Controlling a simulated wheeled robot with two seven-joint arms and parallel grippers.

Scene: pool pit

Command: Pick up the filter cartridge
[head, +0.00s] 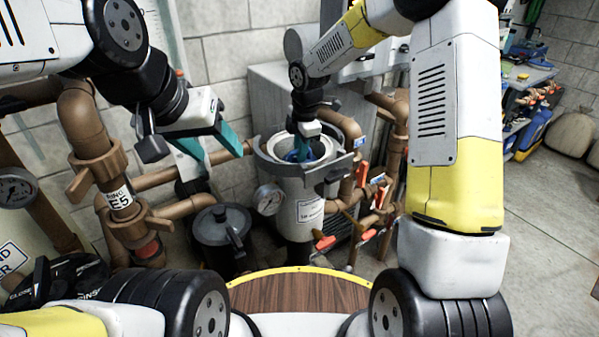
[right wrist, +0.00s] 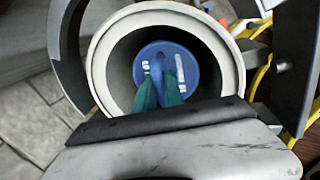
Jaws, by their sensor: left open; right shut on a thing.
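The filter cartridge (right wrist: 178,62) shows its blue round top deep inside the white-rimmed filter housing (right wrist: 102,58) in the right wrist view. In the head view a bit of blue (head: 292,156) shows inside the mouth of the housing (head: 302,205). My right gripper (right wrist: 160,90) reaches down into the housing, its green fingers shut on the raised blue middle of the cartridge top. In the head view my right gripper (head: 304,150) is at the housing mouth. The cartridge's lower body is hidden. My left gripper (head: 215,146) is open and empty, left of the housing.
A black lidded canister (head: 222,240) stands left of the housing. Brown pipes (head: 95,130) run at left, and pipes with orange-handled valves (head: 368,235) stand close at right. A gauge (head: 269,199) sits on the housing front. Open floor (head: 540,230) lies at right.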

